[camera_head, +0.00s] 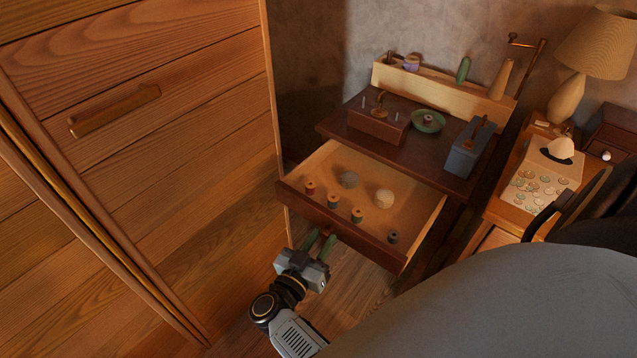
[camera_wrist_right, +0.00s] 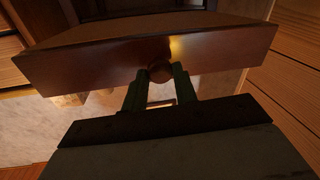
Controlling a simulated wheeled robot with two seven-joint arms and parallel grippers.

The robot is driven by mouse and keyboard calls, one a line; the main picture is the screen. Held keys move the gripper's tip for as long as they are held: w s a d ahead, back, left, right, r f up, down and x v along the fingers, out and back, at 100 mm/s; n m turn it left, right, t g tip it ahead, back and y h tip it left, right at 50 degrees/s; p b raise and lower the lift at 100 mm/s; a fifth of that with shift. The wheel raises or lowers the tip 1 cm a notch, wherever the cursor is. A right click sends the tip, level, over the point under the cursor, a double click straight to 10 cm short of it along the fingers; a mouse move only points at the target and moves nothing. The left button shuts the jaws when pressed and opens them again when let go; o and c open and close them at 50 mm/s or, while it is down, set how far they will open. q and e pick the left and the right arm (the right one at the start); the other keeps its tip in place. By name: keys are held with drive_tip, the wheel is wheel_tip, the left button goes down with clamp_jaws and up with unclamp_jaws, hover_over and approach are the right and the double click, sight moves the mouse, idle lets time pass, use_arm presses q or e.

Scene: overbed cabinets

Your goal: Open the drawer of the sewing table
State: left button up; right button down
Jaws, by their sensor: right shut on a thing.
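The sewing table (camera_head: 330,126) stands against the back wall in the head view. Its drawer (camera_head: 290,189) is pulled well out, and spools and two balls of yarn show inside. My right gripper (camera_head: 322,238) is at the drawer's front, its green fingers shut on the round drawer knob (camera_wrist_right: 160,71). In the right wrist view the drawer front (camera_wrist_right: 220,50) fills the upper part, with the fingers on either side of the knob. My left gripper is not in view.
A wooden wardrobe (camera_head: 150,190) stands close on the left. A side table with a lamp (camera_head: 596,45) and a button box (camera_head: 545,185) is on the right. A grey rounded surface (camera_head: 500,305) fills the lower right. Some floor (camera_head: 350,275) shows below the drawer.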

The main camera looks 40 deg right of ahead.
drive_tip(key=c, duration=1.1)
unclamp_jaws()
drive_tip(key=shift+a, duration=0.1)
